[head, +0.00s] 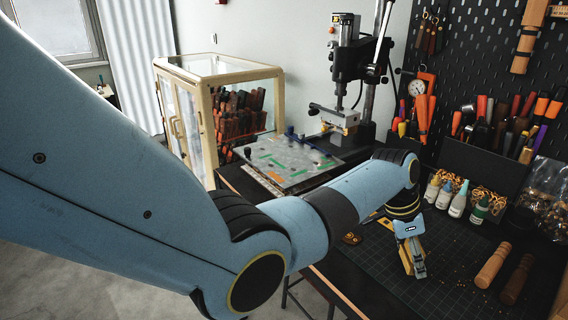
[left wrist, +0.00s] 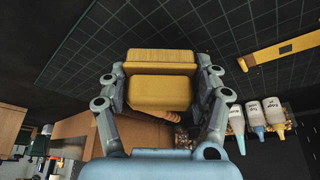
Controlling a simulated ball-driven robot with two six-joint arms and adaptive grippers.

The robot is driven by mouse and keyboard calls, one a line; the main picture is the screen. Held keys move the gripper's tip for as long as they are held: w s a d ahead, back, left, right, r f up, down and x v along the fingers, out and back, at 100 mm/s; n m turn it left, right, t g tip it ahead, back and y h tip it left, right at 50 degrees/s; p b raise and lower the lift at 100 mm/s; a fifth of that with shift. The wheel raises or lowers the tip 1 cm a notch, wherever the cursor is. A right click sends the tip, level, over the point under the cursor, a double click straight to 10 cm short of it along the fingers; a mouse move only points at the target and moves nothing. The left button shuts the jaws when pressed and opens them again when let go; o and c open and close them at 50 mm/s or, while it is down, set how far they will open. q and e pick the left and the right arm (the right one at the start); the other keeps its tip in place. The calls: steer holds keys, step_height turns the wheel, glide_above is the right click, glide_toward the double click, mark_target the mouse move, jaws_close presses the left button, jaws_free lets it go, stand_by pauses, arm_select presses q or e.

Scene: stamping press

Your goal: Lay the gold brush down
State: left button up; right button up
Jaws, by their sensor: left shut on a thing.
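The gold brush is a yellow block (left wrist: 160,93) between the two fingers of my left gripper (left wrist: 160,85) in the left wrist view. The gripper is shut on it from both sides. In the head view my left gripper (head: 415,262) points down over the dark cutting mat (head: 385,265), with a yellow strip of the brush (head: 405,262) showing beside the fingers. I cannot tell whether the brush touches the mat. No bristles can be made out. My right gripper is in neither view.
Two wooden handles (head: 492,265) lie on the mat to the right. Small glue bottles (head: 458,200) stand behind, before a dark tool bin (head: 470,165). A press (head: 350,80) stands at the back beside a board (head: 290,160). The mat's front part is clear.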

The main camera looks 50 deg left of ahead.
arm_select(q)
steer(key=shift+f+b, duration=0.5)
steer(key=shift+f, duration=0.3)
steer(key=o, duration=1.3)
steer(key=v, duration=1.2)
